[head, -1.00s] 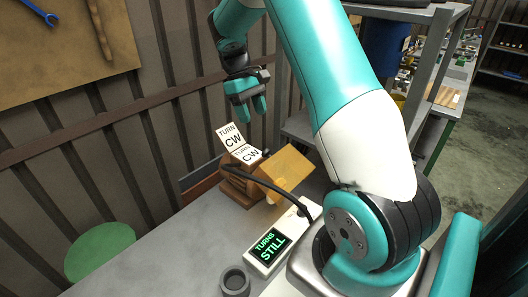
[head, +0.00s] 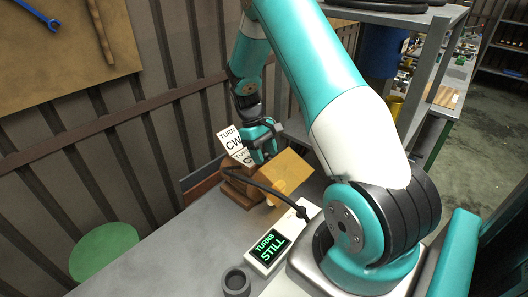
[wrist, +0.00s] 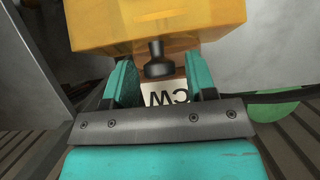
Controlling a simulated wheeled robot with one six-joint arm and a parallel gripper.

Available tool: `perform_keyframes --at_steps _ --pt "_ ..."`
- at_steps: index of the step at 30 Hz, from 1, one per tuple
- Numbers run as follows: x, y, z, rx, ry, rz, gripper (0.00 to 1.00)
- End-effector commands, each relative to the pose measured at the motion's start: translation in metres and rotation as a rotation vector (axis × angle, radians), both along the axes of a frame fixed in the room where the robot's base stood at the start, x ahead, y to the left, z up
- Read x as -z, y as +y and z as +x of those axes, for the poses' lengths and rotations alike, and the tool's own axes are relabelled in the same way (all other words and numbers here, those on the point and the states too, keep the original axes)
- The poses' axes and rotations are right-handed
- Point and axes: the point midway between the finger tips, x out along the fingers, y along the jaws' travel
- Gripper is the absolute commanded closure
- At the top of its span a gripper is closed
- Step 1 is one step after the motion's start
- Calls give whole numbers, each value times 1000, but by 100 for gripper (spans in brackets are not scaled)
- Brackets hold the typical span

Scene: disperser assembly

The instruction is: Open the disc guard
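The disc guard looks to be the amber see-through cover (head: 290,170) on the brown wooden block (head: 238,190); it also fills the top of the wrist view (wrist: 158,22). A dark knob (wrist: 158,62) sticks out from the cover's near edge. My gripper (head: 262,152) is low over the block, beside the cover. In the wrist view, my gripper's teal fingers (wrist: 162,78) are apart, one on each side of the knob, with gaps on both sides. The fingers hide the knob in the head view.
A display (head: 270,248) reads "TURNS STILL". A black cable (head: 285,193) arches in front of the block. The bench to the left is bare.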

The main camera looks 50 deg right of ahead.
Motion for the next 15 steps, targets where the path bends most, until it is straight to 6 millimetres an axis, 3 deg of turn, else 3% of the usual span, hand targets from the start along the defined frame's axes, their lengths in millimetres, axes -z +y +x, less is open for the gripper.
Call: perform_keyframes --at_steps 1,6,15 --pt "0 0 0 0 0 0 61" --pt "0 0 0 0 0 0 100" --pt "-1 0 8 -4 93 -3 100"
